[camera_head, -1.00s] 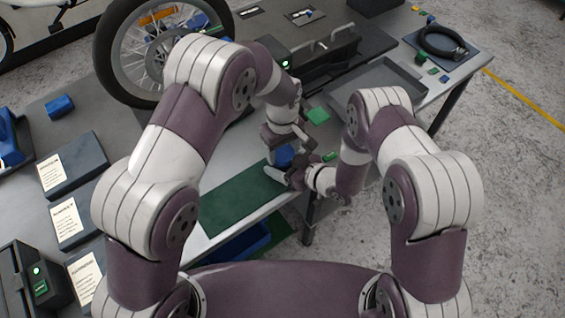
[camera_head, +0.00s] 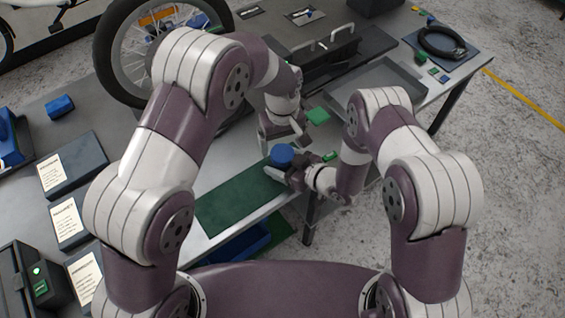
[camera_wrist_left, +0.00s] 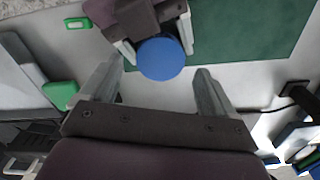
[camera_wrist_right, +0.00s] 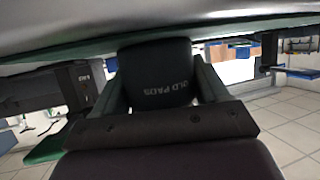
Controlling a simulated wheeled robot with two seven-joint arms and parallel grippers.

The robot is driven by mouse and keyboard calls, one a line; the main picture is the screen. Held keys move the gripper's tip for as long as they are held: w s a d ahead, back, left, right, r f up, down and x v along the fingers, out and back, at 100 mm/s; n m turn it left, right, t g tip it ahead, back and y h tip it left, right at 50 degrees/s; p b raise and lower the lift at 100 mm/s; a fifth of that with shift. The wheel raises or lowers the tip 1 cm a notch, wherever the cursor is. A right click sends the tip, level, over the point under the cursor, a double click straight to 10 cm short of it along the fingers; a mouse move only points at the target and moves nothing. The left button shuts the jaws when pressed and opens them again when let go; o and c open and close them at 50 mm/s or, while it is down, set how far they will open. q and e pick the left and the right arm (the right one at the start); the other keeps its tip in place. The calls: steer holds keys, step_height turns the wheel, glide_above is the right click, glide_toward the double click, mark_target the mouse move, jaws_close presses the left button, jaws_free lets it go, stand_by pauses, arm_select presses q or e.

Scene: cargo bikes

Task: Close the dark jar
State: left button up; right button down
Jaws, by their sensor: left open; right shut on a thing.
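The dark jar (camera_wrist_right: 155,80), lettered "OLD PADS", is between the fingers of my right gripper (camera_wrist_right: 158,92), which is shut on it. A round blue lid (camera_head: 282,155) covers the jar's top in the head view. It is seen from above as a full disc in the left wrist view (camera_wrist_left: 161,58), and whether it is fully seated cannot be told. My left gripper (camera_head: 284,134) is open and empty, just behind the lid in the head view. Its fingers (camera_wrist_left: 160,78) stand apart, with the lid beyond their tips.
A green mat (camera_head: 235,200) lies on the grey workbench left of the jar. A green block (camera_head: 318,116) lies behind it, and a grey tray (camera_head: 375,85) stands back right. A wheel (camera_head: 125,60) stands at back left. The bench's front edge is close to my right gripper.

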mark_target(283, 153)
arm_select(q)
steer(key=shift+r, duration=1)
steer(key=shift+c, duration=1.4)
step_height(283, 153, up, 3)
steer(key=shift+s+r+m, duration=0.1)
steer(key=shift+m, duration=0.5)
steer(key=shift+f, duration=4.15)
steer(key=c, duration=0.9)
steer(key=o, duration=1.2)
